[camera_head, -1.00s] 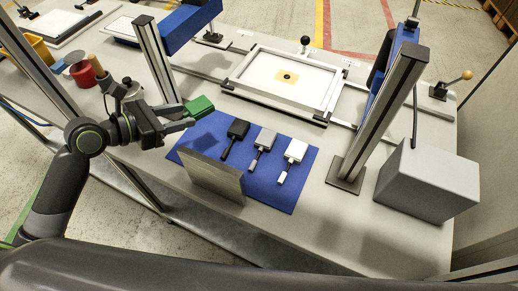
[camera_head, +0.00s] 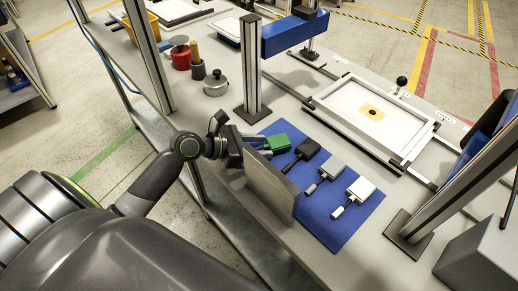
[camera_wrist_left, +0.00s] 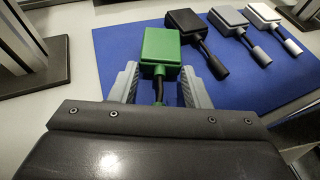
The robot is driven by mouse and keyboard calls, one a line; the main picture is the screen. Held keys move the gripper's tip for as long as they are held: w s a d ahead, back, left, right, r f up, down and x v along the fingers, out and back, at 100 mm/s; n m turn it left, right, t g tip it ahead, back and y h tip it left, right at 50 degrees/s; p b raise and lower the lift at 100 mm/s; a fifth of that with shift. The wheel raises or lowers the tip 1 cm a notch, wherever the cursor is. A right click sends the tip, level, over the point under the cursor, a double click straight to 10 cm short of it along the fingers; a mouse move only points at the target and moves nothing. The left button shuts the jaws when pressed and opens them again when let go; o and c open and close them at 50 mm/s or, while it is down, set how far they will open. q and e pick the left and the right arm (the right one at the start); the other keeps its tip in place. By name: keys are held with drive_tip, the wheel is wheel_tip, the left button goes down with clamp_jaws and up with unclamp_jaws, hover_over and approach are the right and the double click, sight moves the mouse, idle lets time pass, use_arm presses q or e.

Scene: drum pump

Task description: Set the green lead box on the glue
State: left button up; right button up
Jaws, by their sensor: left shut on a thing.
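The green lead box (camera_head: 277,144) is held in my left gripper (camera_head: 262,146) at the left end of the blue mat. In the left wrist view the green box (camera_wrist_left: 161,47) stands at the tips of the two grey fingers, its dark lead running back between them. I cannot tell whether it touches the mat. My right gripper is not in view.
A black, a grey and a white lead box (camera_head: 360,189) lie in a row on the blue mat (camera_head: 318,215). Metal posts (camera_head: 251,70) rise left and right. Clear table lies between mat and frame.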

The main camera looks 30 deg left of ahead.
use_arm(q)
drive_tip(key=shift+f, duration=0.35)
drive_tip(key=shift+f, duration=0.1)
drive_tip(key=o, duration=1)
drive_tip(key=shift+s, duration=0.1)
drive_tip(key=v, duration=1.1)
drive_tip(key=shift+s+a+r, duration=0.15)
drive_tip(key=shift+a+r, duration=0.1)
drive_tip(key=shift+a, duration=0.05)
drive_tip(key=shift+s+a, duration=0.1)
